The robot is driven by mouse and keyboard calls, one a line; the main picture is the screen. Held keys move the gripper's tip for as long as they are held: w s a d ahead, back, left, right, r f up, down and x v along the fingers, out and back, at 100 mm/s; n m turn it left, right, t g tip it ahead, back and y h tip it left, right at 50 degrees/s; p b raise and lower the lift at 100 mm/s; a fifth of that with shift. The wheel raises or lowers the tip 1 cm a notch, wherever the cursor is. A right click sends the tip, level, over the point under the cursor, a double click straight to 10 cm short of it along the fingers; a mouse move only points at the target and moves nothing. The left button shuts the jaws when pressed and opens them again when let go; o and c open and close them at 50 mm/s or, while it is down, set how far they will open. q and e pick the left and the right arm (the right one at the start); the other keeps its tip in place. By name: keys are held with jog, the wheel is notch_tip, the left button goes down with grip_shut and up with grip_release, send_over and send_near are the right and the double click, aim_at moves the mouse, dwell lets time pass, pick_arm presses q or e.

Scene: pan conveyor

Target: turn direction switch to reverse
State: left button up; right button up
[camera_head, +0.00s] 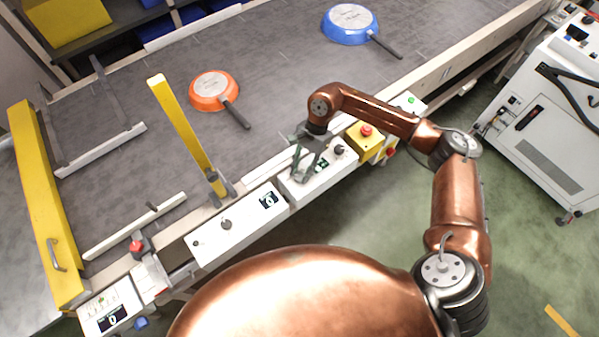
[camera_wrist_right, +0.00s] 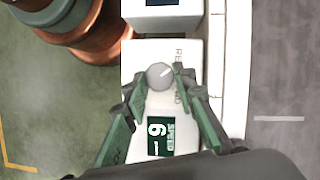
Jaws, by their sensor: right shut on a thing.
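The direction switch is a round grey knob (camera_wrist_right: 158,74) on a white control box (camera_head: 329,176) along the near side of the conveyor. In the right wrist view a pale mark on the knob points up and to the right, beside partly covered lettering that starts with "RE". My right gripper (camera_head: 299,178) reaches down over the left part of this box. In the wrist view its fingertips (camera_wrist_right: 159,83) are shut on the knob, one on each side. In the head view the gripper hides the knob. My left gripper is not in view.
Another control box (camera_head: 238,222) is to the left, and a yellow box with a red button (camera_head: 366,131) to the right. A yellow post (camera_head: 187,130) rises nearby. An orange pan (camera_head: 213,90) and blue pan (camera_head: 349,24) lie on the belt.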

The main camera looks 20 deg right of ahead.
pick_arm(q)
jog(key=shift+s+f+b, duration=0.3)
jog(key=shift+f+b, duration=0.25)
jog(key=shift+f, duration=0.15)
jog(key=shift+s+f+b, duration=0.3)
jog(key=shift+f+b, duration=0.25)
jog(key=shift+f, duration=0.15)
pick_arm(e)
jog(key=shift+w+n+h, duration=0.1)
jog(key=shift+n+h, duration=0.2)
jog(key=shift+n, duration=0.7)
jog(key=o, duration=1.2)
jog(key=shift+g, duration=0.3)
jog(key=shift+c, duration=0.2)
jog(key=v, duration=1.2)
